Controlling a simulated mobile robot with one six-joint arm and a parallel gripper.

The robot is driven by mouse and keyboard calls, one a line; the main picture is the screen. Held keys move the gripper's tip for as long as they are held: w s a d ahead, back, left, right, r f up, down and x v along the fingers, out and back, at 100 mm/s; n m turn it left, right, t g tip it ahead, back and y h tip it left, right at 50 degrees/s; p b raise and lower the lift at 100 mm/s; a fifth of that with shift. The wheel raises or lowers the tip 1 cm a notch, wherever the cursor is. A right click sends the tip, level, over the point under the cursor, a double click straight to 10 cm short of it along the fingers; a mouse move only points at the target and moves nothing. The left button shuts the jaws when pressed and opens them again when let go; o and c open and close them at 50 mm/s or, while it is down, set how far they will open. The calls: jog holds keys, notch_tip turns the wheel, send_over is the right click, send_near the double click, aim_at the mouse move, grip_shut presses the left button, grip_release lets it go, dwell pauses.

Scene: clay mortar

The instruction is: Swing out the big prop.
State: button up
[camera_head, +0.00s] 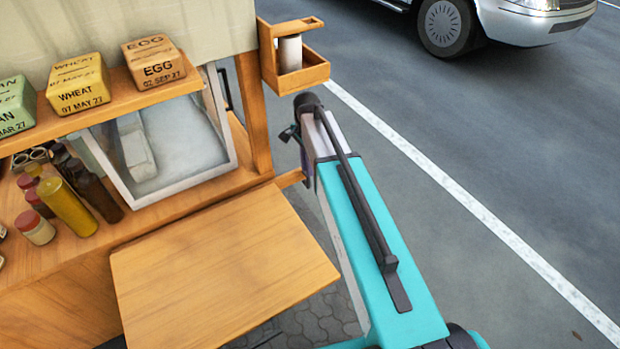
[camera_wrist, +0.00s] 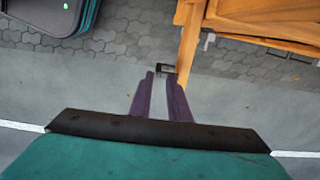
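My gripper shows in the wrist view (camera_wrist: 164,80) as two purple fingers with a strip of ground between them, so it is open. A small dark bracket-like piece (camera_wrist: 165,67) is at the fingertips; I cannot tell whether it touches them. A wooden bar (camera_wrist: 188,45) stands just beyond, to the right; I cannot tell whether it is the big prop. In the head view, a short wooden stub (camera_head: 290,178) sticks out from the stall's corner towards my gripper, whose fingertips are hidden there. A wooden flap (camera_head: 220,275) lies out from the stall's front.
The stall counter (camera_head: 70,245) holds bottles and jars, beside a glass case (camera_head: 165,150). Labelled blocks (camera_head: 153,63) stand on a shelf above. A wooden holder with a can (camera_head: 295,75) hangs near my wrist. Open road lies right, with a silver car (camera_head: 520,20) beyond.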

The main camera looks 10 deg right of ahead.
aim_at(308, 179)
jog(key=shift+d+f, duration=0.15)
jog(key=shift+f+p, duration=1.1)
jog(key=shift+f, duration=2.55)
grip_shut()
jog(key=shift+w+r, duration=0.2)
